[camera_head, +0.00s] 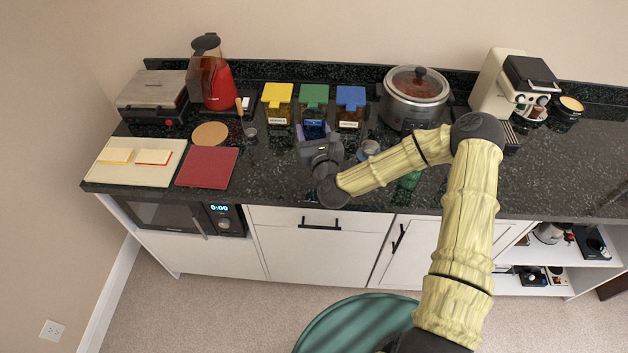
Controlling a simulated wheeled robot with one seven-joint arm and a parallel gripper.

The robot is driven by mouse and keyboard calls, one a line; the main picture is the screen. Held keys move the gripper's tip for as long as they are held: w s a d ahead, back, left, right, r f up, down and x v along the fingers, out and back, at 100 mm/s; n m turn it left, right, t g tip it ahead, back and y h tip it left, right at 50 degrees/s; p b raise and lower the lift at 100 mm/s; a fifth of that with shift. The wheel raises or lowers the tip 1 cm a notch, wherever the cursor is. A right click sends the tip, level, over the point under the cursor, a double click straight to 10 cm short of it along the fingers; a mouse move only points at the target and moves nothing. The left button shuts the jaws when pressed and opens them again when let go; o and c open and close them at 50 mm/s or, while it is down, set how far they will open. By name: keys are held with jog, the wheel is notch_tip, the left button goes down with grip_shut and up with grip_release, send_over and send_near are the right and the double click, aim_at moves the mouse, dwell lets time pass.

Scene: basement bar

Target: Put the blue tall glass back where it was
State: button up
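A dark blue glass (314,129) shows between the fingers of my gripper (316,136), just in front of the green-lidded canister (314,95). The fingers stand on both sides of the glass, and the wrist hides its lower part. I cannot tell whether the fingers press on it or whether it rests on the dark counter (270,185). My arm reaches in from the lower right.
Yellow-lidded (277,97) and blue-lidded (350,100) canisters flank the green one. A metal cup (370,147) and a green item (409,181), partly behind my arm, are to the right. A slow cooker (414,98) stands behind.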

jog(key=shift+w, duration=0.1)
jog(key=s+d+f+m+h+p, duration=0.1)
jog(key=s+d+f+h+p, duration=0.1)
jog(key=d, duration=0.7)
jog(key=s+d+f+m+h+p, duration=0.2)
jog(key=s+d+p, duration=0.4)
jog(key=d, duration=0.3)
notch_tip(320, 180, down, 2)
jog(key=shift+s+d+f+t+h, duration=0.2)
jog(key=shift+s+t+h, duration=0.1)
jog(key=shift+s+h, duration=0.2)
jog(key=shift+w+a, duration=0.1)
